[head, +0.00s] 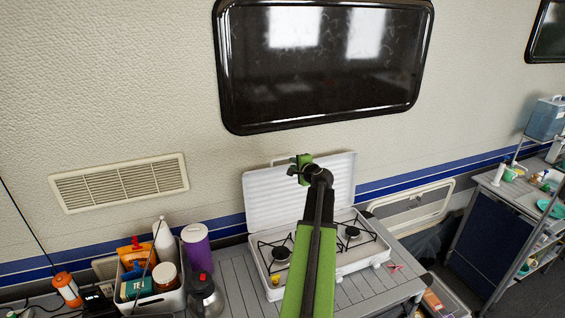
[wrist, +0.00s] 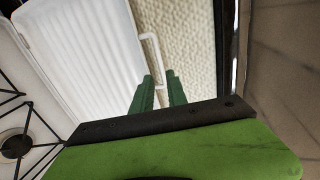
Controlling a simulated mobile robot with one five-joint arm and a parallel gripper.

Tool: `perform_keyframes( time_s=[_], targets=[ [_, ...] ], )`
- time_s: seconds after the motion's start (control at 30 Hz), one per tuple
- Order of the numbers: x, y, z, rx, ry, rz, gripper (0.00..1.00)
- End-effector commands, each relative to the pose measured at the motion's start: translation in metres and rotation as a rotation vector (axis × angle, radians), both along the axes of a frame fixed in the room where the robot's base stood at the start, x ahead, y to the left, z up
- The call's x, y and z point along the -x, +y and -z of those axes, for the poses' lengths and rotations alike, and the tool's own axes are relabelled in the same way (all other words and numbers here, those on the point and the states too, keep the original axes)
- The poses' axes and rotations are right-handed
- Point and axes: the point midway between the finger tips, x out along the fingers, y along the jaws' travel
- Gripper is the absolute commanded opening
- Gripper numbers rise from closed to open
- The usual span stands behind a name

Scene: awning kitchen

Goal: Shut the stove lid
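The white stove (head: 345,262) stands on the slatted table with its ribbed lid (head: 265,202) raised, leaning back toward the wall. The lid also fills the left of the wrist view (wrist: 85,60). A thin white handle (wrist: 152,50) stands out from the lid's edge. My gripper (head: 298,168) is high over the stove, near the top of the lid. In the wrist view its two green fingers (wrist: 160,92) are apart, with the handle's near end at their tips. I cannot tell whether they touch it. My arm hides part of the stove and lid.
A white bin (head: 155,298) of packages, a purple canister (head: 197,247) and a metal pot (head: 205,298) stand left of the stove. A black-framed window (head: 325,65) is above.

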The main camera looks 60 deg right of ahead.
Motion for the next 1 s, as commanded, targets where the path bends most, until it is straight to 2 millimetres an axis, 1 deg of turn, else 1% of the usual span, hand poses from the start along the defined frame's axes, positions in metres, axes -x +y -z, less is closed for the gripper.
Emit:
perform_keyframes(
  time_s=[0.03,0.2,0.4,0.5,0.6,0.87,1.0],
  targets=[
    [-0.014,-0.011,0.008,-0.001,0.001,-0.003,0.19],
    [-0.048,-0.035,0.021,0.0,0.001,-0.004,0.19],
    [-0.079,-0.056,0.031,0.001,0.0,-0.004,0.19],
    [-0.087,-0.062,0.034,0.0,0.001,-0.004,0.19],
    [-0.092,-0.064,0.035,-0.001,0.001,-0.004,0.19],
    [-0.093,-0.064,0.034,0.0,0.001,-0.004,0.19],
    [-0.093,-0.064,0.034,0.0,0.001,-0.005,0.02]
  ],
)
